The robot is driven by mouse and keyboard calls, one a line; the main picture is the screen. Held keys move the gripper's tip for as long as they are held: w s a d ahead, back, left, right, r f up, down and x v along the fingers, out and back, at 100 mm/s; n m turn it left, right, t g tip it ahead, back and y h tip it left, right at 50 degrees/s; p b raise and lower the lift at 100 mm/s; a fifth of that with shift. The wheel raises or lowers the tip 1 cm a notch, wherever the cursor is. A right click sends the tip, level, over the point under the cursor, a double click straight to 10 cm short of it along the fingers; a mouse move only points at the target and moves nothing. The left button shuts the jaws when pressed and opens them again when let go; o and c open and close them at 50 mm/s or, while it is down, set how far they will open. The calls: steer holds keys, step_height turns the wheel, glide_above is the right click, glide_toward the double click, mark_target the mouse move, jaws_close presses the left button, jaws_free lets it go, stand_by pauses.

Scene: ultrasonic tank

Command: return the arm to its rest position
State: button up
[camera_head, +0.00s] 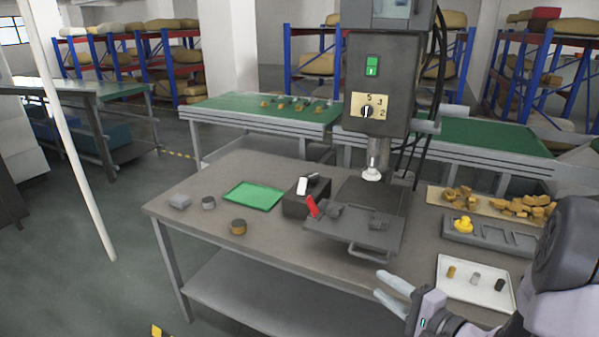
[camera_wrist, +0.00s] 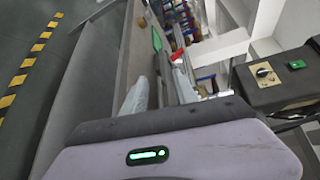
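My gripper (camera_head: 379,283) is at the lower right of the head view, in front of the workbench's front edge. Its two pale fingers point left and stand apart, with nothing visible between them. In the wrist view my gripper (camera_wrist: 158,80) also shows its fingers spread with a gap, and the bench lies beyond them. My forearm comes in from the right edge of the head view.
The workbench (camera_head: 225,233) carries a machine (camera_head: 379,75) with a dial, a dark plate (camera_head: 350,234), a red handle (camera_head: 312,206), a green tray (camera_head: 253,196) and a white tray (camera_head: 474,291) holding small cylinders. A white pole (camera_head: 75,130) stands left.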

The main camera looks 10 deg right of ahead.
steer(key=s+a+r+n+g+y, duration=0.2)
steer(key=s+a+r+n+g, duration=0.15)
steer(key=a, duration=0.45)
steer(key=s+a+r+n+g+y, duration=0.2)
steer(key=s+a+r+n+g, duration=0.15)
steer(key=a, duration=0.55)
steer(key=s+a+r+n+g+h, duration=0.1)
steer(key=s+a+n+g+h, duration=0.3)
steer(key=s, duration=0.7)
steer(key=s+d+r+t+h, duration=0.1)
steer(key=r+h, duration=0.1)
steer(key=s+d+r+t+h, duration=0.1)
steer(key=s+d+h, duration=0.1)
steer(key=shift+d+r+h, duration=0.2)
steer(key=shift+r+h, duration=0.2)
